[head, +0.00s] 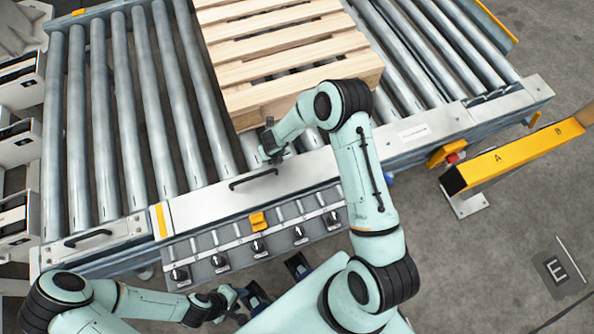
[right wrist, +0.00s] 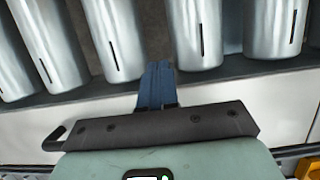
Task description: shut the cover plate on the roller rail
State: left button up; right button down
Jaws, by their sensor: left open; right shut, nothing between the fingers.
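The cover plate (head: 220,203) is a long pale metal plate along the near side of the roller rail (head: 105,130), with a black bar handle (head: 253,180). It looks roughly flat along the rail; I cannot tell whether it is fully down. My right gripper (head: 266,152) is above the plate's far edge by the roller ends, just beyond the handle. In the right wrist view its blue fingers (right wrist: 156,88) are together and empty, over the rail edge, with the handle (right wrist: 58,138) at left. My left gripper (head: 240,303) is open and empty, low in the head view, in front of the knob panel.
A grey panel (head: 215,262) with several black knobs and an orange one runs along the rail's front. A wooden pallet (head: 285,65) sits on the rollers behind my right gripper. A yellow barrier (head: 520,158) stands at right. Open floor lies at lower right.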

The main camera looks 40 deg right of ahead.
dwell(0.5)
pick_arm(q)
jog(key=r+p, duration=0.1)
jog(key=w+r+p, duration=0.1)
jog(key=r, duration=0.1)
jog(key=shift+w+p, duration=0.2)
jog(key=shift+p, duration=0.2)
pick_arm(e)
jog(key=v, duration=1.3)
jog(key=shift+r, duration=0.2)
jog(key=shift+s, duration=0.1)
